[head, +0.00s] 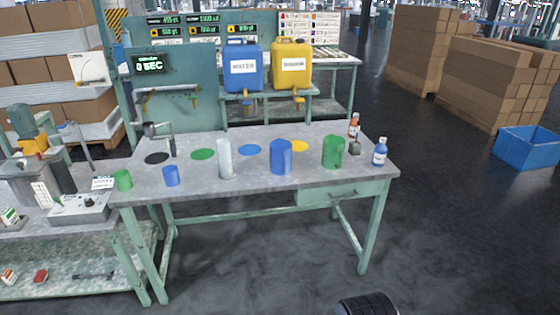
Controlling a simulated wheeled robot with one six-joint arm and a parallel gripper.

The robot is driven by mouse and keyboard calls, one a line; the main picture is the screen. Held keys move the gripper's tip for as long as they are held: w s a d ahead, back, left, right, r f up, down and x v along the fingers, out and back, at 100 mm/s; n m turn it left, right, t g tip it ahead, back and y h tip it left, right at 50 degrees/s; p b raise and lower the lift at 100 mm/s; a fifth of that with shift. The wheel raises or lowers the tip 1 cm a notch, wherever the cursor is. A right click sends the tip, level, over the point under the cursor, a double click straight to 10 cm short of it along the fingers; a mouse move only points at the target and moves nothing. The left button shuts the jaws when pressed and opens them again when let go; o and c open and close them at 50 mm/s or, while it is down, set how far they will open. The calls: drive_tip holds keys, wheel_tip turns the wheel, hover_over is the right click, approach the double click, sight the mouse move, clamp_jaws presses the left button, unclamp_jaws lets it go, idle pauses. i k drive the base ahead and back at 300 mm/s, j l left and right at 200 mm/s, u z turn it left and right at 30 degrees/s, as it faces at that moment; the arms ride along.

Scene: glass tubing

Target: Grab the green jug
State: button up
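A green jug-like container (333,152), the larger of two green vessels, stands upright on the right part of the grey worktable (250,190). A smaller green cup (123,180) stands at the table's left front corner. My gripper's fingers do not show. Only a dark rounded part, which seems to be mine, shows at the bottom edge, well in front of the table and apart from the vessels.
A blue container (281,157), a white cylinder (224,158) and a small blue cup (171,176) stand left of the green container. A blue bottle (380,152) and an orange-topped bottle (354,126) stand right of it. Open floor (450,230) lies right of the table.

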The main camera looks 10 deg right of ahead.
sight(334, 148)
drive_tip(key=i+l+z, duration=0.15)
drive_tip(key=i+l, duration=0.2)
drive_tip(key=i+l+z, duration=0.1)
drive_tip(key=i+l, duration=0.15)
drive_tip(key=i, duration=0.25)
drive_tip(key=i+l+z, duration=0.15)
drive_tip(key=i+l, duration=0.15)
drive_tip(key=i, duration=0.15)
drive_tip(key=i+l+z, duration=0.15)
drive_tip(key=i, duration=0.3)
